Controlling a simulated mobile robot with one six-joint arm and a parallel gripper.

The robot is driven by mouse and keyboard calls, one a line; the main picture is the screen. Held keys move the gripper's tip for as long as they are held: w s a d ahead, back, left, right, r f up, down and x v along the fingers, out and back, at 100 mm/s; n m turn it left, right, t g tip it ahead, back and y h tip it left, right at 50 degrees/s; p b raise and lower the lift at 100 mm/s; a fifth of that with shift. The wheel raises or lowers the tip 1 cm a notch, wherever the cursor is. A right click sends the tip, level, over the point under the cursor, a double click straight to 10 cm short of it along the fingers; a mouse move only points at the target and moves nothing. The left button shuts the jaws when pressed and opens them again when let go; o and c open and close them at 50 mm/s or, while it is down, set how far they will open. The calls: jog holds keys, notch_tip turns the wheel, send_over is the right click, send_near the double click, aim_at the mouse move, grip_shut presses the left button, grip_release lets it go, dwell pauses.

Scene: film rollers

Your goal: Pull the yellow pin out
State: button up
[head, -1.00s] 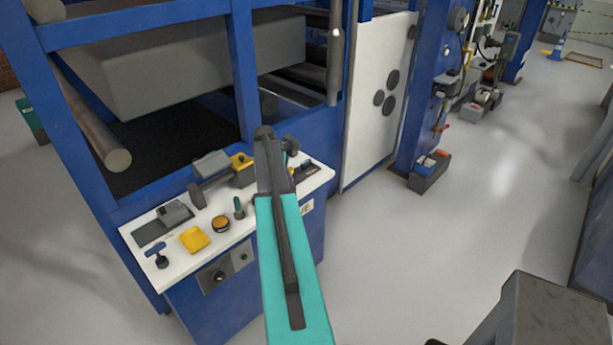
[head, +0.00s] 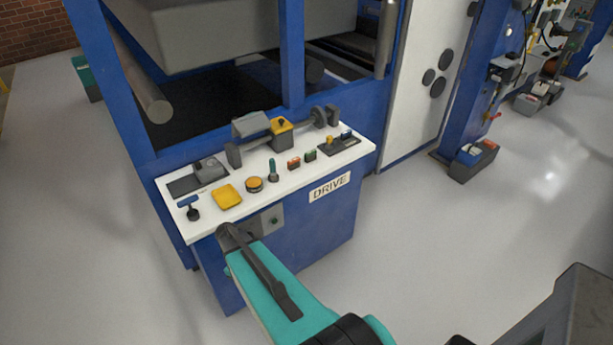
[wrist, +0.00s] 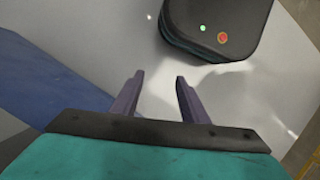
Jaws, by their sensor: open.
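On the white console top (head: 245,203) in the head view, a yellow block (head: 281,134) stands at the back on a grey shaft assembly. A small yellow piece (head: 330,141) shows on a dark plate at the right end. I cannot tell for sure which of these is the pin. My gripper (wrist: 158,95) shows in the wrist view with two dark fingers apart and nothing between them.
Grey floor (head: 480,230) is open to the right.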

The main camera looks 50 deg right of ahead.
jog(key=s+a+f+m+g+b, duration=0.1)
jog(key=s+a+f, duration=0.4)
jog(key=s+a, duration=0.4)
jog(key=s+a+f+m+b, duration=0.1)
jog(key=s+a+f+b, duration=0.1)
jog(key=s+a+f, duration=0.3)
jog(key=s+a, duration=0.3)
jog(key=a, duration=0.1)
jog(key=shift+s+a+g+b, duration=0.2)
jog(key=shift+s+g+b, duration=0.1)
jog(key=shift+s+g, duration=0.1)
jog(key=shift+c, duration=1.1)
